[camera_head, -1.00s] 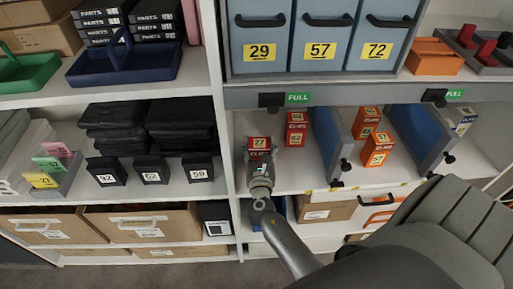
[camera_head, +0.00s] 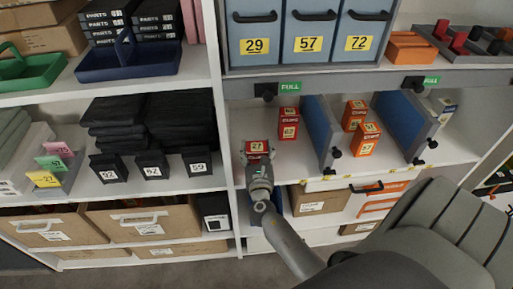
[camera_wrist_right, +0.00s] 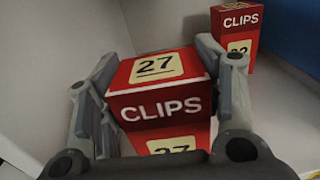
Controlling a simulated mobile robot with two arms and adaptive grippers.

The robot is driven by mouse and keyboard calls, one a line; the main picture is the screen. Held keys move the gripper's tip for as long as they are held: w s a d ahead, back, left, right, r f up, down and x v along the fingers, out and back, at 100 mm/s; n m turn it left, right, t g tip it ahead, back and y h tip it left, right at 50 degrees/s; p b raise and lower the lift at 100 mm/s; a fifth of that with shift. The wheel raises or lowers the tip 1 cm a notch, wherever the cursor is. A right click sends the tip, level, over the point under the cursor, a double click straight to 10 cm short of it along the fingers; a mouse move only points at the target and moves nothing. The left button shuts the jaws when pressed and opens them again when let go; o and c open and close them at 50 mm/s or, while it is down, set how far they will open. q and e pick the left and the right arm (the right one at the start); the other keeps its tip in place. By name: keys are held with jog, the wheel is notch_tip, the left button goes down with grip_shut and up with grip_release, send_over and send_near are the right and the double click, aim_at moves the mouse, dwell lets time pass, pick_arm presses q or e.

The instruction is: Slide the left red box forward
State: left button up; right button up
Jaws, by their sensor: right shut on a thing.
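The left red box (camera_head: 257,147) is a small carton marked "27" on the white middle shelf, left of the other red cartons. In the right wrist view the box (camera_wrist_right: 160,88) shows "CLIPS" and cream "27" labels. My right gripper (camera_head: 258,160) reaches in from the front, with a finger on each side of the box, shut on it. The box's underside is hidden, so I cannot tell whether it touches the shelf. My left gripper is not in view.
Another red carton (camera_head: 289,131) stands farther back to the right, and a blue divider (camera_head: 322,130) stands right of it. Orange cartons (camera_head: 366,143) are beyond the divider. A white upright (camera_head: 222,140) bounds the bay on the left. Blue bins (camera_head: 254,45) sit above.

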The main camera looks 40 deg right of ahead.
jog(key=o, duration=1.2)
jog(key=shift+o, duration=0.2)
jog(key=v, duration=1.2)
jog(key=shift+f, duration=0.1)
